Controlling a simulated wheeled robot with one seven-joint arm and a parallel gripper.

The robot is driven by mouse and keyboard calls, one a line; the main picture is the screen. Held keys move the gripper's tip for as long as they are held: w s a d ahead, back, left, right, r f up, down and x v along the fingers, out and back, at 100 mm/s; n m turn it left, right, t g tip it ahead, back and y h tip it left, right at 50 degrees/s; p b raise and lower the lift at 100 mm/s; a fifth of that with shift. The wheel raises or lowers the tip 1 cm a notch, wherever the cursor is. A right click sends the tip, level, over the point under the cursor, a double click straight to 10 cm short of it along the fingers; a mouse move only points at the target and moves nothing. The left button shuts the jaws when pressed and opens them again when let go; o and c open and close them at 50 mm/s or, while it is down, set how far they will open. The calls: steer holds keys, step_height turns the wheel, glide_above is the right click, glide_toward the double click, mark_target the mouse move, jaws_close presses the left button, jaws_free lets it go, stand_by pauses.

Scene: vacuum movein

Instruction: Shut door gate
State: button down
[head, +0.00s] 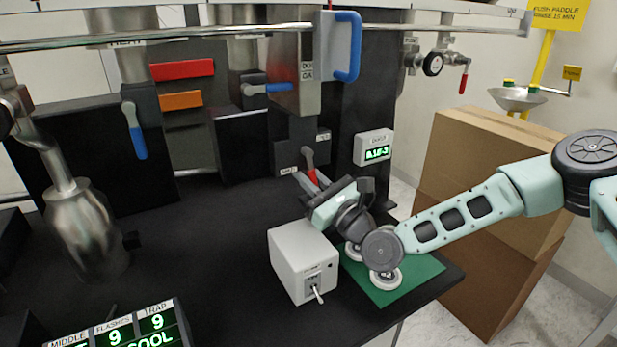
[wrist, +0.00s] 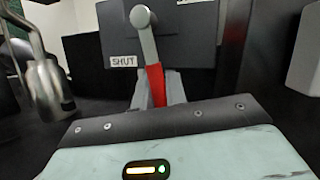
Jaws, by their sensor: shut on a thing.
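A lever with a grey shank and red grip (head: 309,163) hangs from a dark box below the metal housing labelled "DO… GA…" (head: 307,72), its label partly hidden. My gripper (head: 312,184) is shut on the red grip. In the wrist view the lever (wrist: 154,82) points down and slightly right from its pivot, with the grip between my fingers (wrist: 158,88). A "SHUT" label (wrist: 124,61) is on the dark box left of the lever. A second label at the top right is cut off.
A blue handle (head: 348,47) is on the housing's right side. A light grey switch box (head: 303,262) stands below my wrist beside a green mat (head: 415,278). A small display (head: 374,147) is right of the lever. Cardboard boxes (head: 485,165) stand beyond the bench's right edge.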

steer(key=c, duration=1.4)
jaws_free()
steer(key=shift+c, duration=0.2)
steer(key=shift+d+f, duration=0.1)
steer(key=s+d+b, duration=0.2)
steer(key=s+d, duration=0.6)
steer(key=d, duration=0.1)
steer(key=shift+s+d+f, duration=0.15)
steer(key=shift+s+d, duration=0.15)
steer(key=shift+d, duration=0.1)
